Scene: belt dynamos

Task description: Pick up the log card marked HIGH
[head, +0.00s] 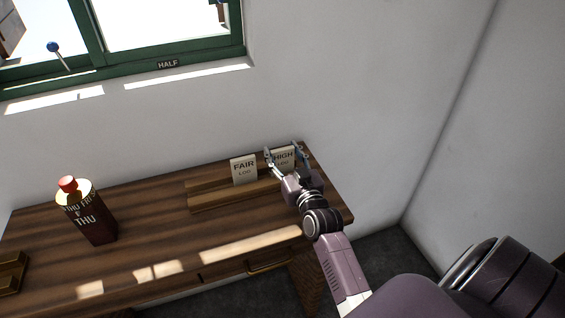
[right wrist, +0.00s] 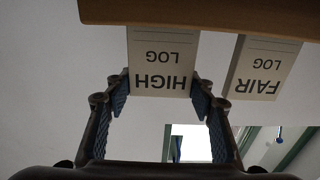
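The log card marked HIGH (head: 283,156) stands upright in a wooden holder (head: 208,197) at the right end of the desk. The HIGH card also shows upside down in the right wrist view (right wrist: 161,75). My right gripper (head: 285,151) is open, its two fingers on either side of the HIGH card. In the right wrist view the fingertips (right wrist: 161,90) sit close to the card's two edges; I cannot tell whether they touch. A card marked FAIR (head: 243,169) stands to the left in the same holder. My left gripper is not in view.
The wooden desk (head: 140,215) stands against a white wall (head: 330,80). A dark bottle-shaped object marked THU (head: 90,222) with a red top stands on the left. A wooden block (head: 11,272) lies at the far left edge. The desk's middle is clear.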

